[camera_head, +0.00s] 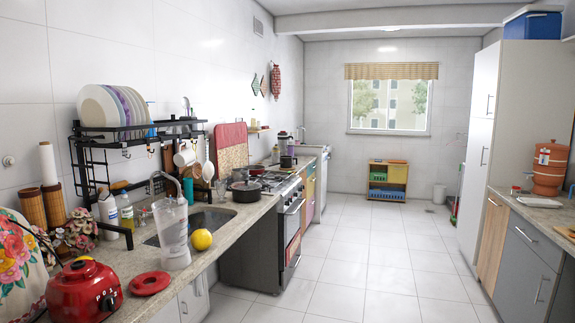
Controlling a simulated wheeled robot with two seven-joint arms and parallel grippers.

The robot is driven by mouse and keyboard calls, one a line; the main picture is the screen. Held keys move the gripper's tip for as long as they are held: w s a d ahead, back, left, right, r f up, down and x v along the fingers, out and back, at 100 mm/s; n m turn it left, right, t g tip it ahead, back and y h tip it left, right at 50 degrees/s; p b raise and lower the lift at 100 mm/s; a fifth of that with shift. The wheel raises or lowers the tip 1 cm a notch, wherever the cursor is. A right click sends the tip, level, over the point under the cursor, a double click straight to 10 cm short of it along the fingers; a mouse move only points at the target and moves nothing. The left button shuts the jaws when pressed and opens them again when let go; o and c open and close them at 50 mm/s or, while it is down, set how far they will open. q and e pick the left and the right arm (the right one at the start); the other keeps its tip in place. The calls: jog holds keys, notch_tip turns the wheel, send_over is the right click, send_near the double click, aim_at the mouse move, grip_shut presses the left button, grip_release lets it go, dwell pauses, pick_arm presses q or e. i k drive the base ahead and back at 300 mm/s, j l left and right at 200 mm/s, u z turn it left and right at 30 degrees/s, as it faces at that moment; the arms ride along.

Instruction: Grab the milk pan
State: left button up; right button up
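Neither of my grippers shows in the head view.
A black rack (135,132) with plates stands over the sink. The tiled floor (361,250) is clear.

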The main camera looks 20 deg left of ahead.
aim_at(286, 160)
jog(key=i+z, duration=0.1)
jog(key=i, duration=5.1)
jog(key=i+u, duration=0.15)
jog(key=i, duration=0.45)
jog(key=i+l+u, duration=0.15)
jog(key=i, duration=0.45)
jog(key=i+l+u, duration=0.15)
jog(key=i, duration=0.45)
